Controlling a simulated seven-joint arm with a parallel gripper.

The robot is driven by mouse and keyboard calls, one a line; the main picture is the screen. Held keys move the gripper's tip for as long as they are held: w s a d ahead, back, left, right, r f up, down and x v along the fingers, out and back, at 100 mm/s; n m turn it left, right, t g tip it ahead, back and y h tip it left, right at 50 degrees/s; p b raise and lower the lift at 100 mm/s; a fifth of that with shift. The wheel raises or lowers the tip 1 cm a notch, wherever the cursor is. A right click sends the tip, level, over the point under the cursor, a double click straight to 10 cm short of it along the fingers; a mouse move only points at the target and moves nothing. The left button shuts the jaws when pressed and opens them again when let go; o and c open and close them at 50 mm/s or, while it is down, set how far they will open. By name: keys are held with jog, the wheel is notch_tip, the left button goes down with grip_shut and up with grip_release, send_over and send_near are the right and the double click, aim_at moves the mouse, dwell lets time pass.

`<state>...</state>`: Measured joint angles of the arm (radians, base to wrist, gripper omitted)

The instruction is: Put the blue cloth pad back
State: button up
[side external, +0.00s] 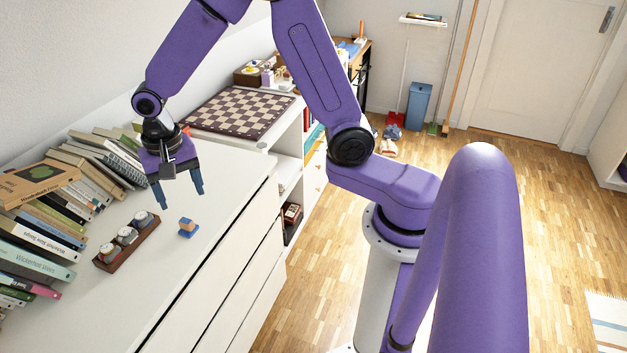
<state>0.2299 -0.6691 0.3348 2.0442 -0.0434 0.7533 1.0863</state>
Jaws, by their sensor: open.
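A small block (188,227) with a blue lower part and a tan upper part sits on the white dresser top (225,210). It may be the blue cloth pad, but it is too small to tell. My gripper (181,199) points down with its two dark fingers apart and nothing between them. It is above the dresser top, a little behind the small block and apart from it. The white drawer fronts (222,272) look shut.
Piled and leaning books (40,225) line the wall side. A checkered board (232,110) lies on the surface farther back. The dresser top right of the block is clear.

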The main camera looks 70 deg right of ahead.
jog(key=s+d+r+n, duration=0.2)
jog(key=s+r+n, duration=0.1)
jog(key=s+n, duration=0.6)
jog(key=s+d+r+n, duration=0.3)
jog(key=s+n, duration=0.7)
jog(key=s, duration=0.7)
jog(key=shift+s+n+y, duration=0.3)
